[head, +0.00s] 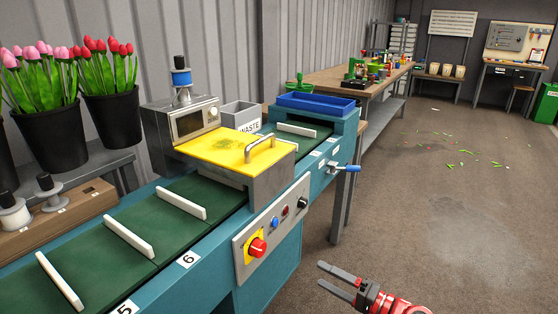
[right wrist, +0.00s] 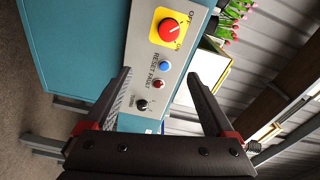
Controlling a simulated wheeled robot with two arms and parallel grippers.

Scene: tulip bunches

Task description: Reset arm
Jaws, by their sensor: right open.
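My right gripper (head: 322,275) is at the lower right in the head view, open and empty, apart from the machine. In the right wrist view its spread fingers (right wrist: 158,76) face the control panel (right wrist: 134,68). The panel (head: 243,262) carries a red knob on a yellow plate (head: 257,247), a blue button (head: 275,222), a small red light or button (head: 285,211) and a black knob (head: 302,202). The blue button (right wrist: 166,66) stands beside the lettering RESET. The yellow cover (head: 225,150) with a metal handle lies down over the belt. My left gripper is not in view.
The green belt (head: 175,238) has white dividers. Black buckets of tulips (head: 55,135) stand at the left. A blue tray (head: 315,103) sits at the machine's far end, and a wooden workbench (head: 345,76) stands behind. The floor (head: 430,215) at the right is mostly clear.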

